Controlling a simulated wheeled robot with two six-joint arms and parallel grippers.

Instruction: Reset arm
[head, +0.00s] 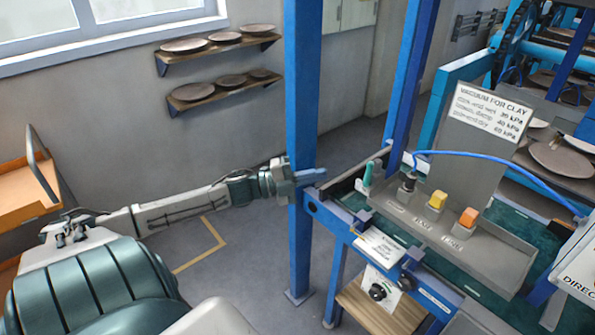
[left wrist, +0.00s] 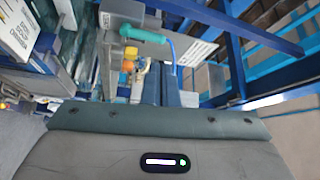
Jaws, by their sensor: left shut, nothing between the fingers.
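My left arm reaches in from the left, with its left gripper (head: 312,175) shut and empty in front of the blue post (head: 302,90). The fingertips point right, toward the grey tool tray (head: 480,252), and appear apart from it. The left gripper's fingers (left wrist: 161,84) also show close together in the left wrist view, with nothing between them. My right gripper is not in view.
A vacuum sign (head: 489,110) stands behind the tray. Two wall shelves (head: 222,92) hold several plates at the back. An orange-brown rack (head: 25,195) stands at the far left. Grey floor (head: 245,245) with a yellow line lies clear below my arm.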

